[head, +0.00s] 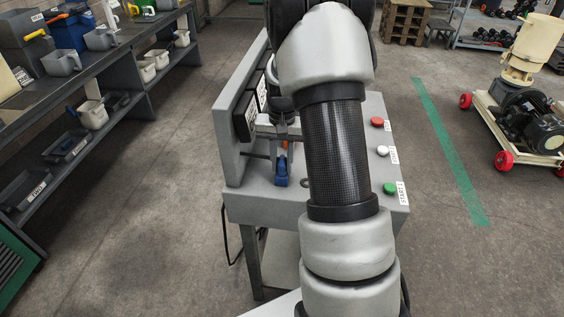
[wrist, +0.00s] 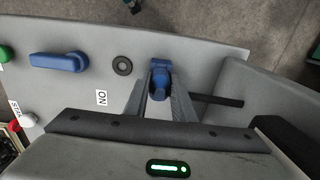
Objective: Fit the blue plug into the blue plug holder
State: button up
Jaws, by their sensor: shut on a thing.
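My gripper (head: 282,150) is over the front left part of the grey console top, in front of its upright panel. In the wrist view, its two grey fingers (wrist: 159,92) are shut on the blue plug (wrist: 158,78). The plug also shows as a blue piece (head: 281,170) at the fingertips in the head view, with a bit of orange just above it. I cannot make out a separate blue plug holder. I cannot tell whether the plug touches the console or sits in anything.
A round black ring (wrist: 122,66) and a blue lever (wrist: 58,62) lie beside the plug on the console (head: 262,207). A black rod (wrist: 216,99) sticks out from the upright panel (head: 232,140). Red, white and green buttons (head: 389,188) line the right side. A shelf (head: 85,75) stands at left.

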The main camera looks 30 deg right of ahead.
jog(key=o, duration=1.6)
jog(key=shift+r, duration=0.1)
jog(key=shift+r+p, duration=2.4)
jog(key=shift+r, duration=1.05)
